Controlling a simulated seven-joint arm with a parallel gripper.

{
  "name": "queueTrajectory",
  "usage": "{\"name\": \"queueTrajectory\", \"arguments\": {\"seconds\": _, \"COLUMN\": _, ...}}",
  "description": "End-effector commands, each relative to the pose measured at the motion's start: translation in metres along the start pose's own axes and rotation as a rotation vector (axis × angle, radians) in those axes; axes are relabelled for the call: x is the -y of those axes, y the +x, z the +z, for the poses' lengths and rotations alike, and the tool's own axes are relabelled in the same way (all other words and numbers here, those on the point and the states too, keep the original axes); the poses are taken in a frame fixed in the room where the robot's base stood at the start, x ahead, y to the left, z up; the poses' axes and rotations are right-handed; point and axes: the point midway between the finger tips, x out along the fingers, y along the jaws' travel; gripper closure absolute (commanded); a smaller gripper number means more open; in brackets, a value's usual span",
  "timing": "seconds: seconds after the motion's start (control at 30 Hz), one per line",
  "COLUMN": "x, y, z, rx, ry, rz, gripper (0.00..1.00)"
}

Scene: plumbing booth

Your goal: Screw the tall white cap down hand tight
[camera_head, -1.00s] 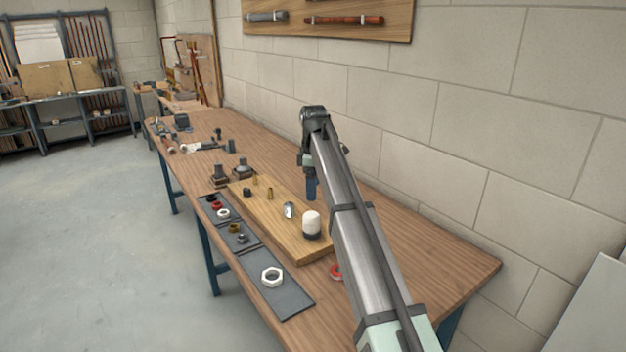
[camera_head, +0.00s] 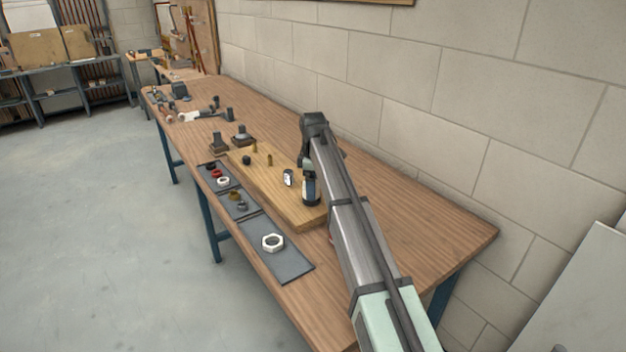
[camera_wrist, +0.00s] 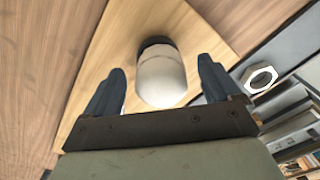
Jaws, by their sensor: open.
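The tall white cap (camera_wrist: 162,78) shows between my fingers in the wrist view, with a dark ring or base (camera_wrist: 155,44) at its far end against the wooden board. My gripper (camera_wrist: 160,85) is open, one blue finger on each side of the cap, with a gap visible on both sides. In the head view my gripper (camera_head: 311,190) is over the cap at the near end of the board and hides most of it. I cannot tell how far the cap is threaded.
The wooden board (camera_head: 262,181) carries small brass and dark fittings and a small white-faced item (camera_head: 288,177). A grey mat (camera_head: 285,262) with a white hex nut (camera_head: 272,242) lies along the bench's front edge. The bench right of my arm is clear.

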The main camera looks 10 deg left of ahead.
Motion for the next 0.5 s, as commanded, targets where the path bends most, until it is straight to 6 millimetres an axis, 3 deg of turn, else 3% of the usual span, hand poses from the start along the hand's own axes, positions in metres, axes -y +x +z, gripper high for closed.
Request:
{"name": "queueTrajectory", "arguments": {"seconds": 0.23, "x": 0.0000, "y": 0.0005, "z": 0.0000, "rx": 0.000, "ry": 0.000, "rz": 0.000, "gripper": 0.10}}
{"name": "queueTrajectory", "arguments": {"seconds": 0.5, "x": 0.0000, "y": 0.0004, "z": 0.0000, "rx": 0.000, "ry": 0.000, "rz": 0.000, "gripper": 0.36}}
